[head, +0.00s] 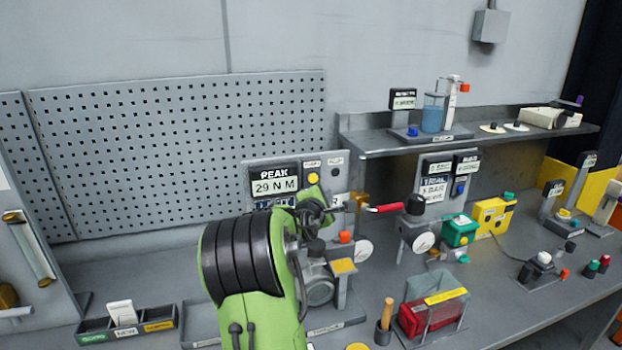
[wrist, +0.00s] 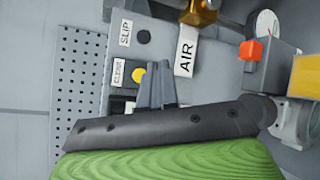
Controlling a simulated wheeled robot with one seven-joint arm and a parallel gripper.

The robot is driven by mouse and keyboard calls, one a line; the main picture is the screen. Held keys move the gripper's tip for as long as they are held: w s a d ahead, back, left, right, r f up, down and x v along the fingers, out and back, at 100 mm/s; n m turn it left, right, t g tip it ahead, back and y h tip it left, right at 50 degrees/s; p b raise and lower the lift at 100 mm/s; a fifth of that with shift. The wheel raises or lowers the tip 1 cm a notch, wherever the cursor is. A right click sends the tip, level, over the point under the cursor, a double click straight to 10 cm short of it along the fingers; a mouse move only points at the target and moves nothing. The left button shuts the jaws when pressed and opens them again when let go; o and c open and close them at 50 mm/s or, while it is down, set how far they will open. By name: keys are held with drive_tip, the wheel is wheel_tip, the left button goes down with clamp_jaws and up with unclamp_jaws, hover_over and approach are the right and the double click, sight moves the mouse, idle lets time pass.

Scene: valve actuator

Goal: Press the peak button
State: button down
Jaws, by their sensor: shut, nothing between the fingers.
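A grey panel (head: 343,182) on the bench carries a display (head: 274,182) reading "PEAK" and "29 N M". A round yellow button (head: 312,177) sits right of the display. The yellow button also shows in the wrist view (wrist: 138,76), beside a small label that seems to read "CLEAR". A black button (wrist: 143,37) labelled "SLIP" is near it. My gripper (wrist: 158,66) is shut and empty, its fingertips just beside the yellow button in that picture. Whether they touch the panel I cannot tell. In the head view my green arm covers the panel's lower part.
An "AIR" label (wrist: 186,52) and a brass fitting (wrist: 200,12) are close to the fingers. A red-handled valve (head: 385,208), an orange knob (head: 345,237) and a gauge (head: 364,250) stand right of my arm. A pegboard (head: 180,140) is behind.

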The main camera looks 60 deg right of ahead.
sight(313, 178)
drive_tip(key=w+d+p, duration=0.3)
drive_tip(key=w+d, duration=0.2)
drive_tip(key=shift+d, duration=0.1)
idle(2.0)
drive_tip(key=shift+w+d+p, duration=0.25)
drive_tip(key=shift+w+p, duration=0.1)
drive_tip(key=shift+w+d+p, duration=0.35)
drive_tip(key=shift+d, duration=0.05)
idle(0.8)
drive_tip(key=shift+s+a, duration=0.1)
drive_tip(key=shift+s+a+b, duration=0.6)
drive_tip(key=shift+b, duration=0.1)
